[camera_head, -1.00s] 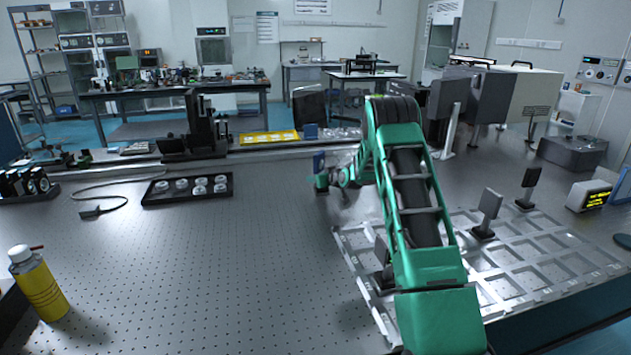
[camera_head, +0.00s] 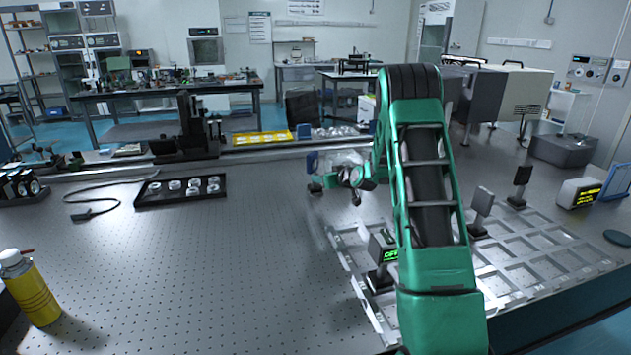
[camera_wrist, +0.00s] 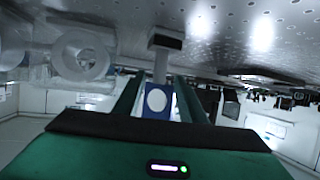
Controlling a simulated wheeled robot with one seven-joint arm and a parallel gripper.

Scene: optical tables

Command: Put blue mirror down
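The blue mirror (camera_head: 313,162) stands upright on a dark foot on the perforated table, beyond and left of the grid frame. In the wrist view, its blue mount with a round pale face (camera_wrist: 156,102) shows between my fingers. Its stem and dark foot point up to the table surface, as this view is upside down. My gripper (camera_head: 338,178) is just right of the mirror, low over the table. The fingers look apart, on either side of the mount, with a small gap to the mirror in the head view. Whether a finger touches it is hard to see.
A black tray of round optics (camera_head: 182,190) and a yellow bottle (camera_head: 30,287) are on the left. Clear wrapped items lie behind my gripper. The table's middle left is clear.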

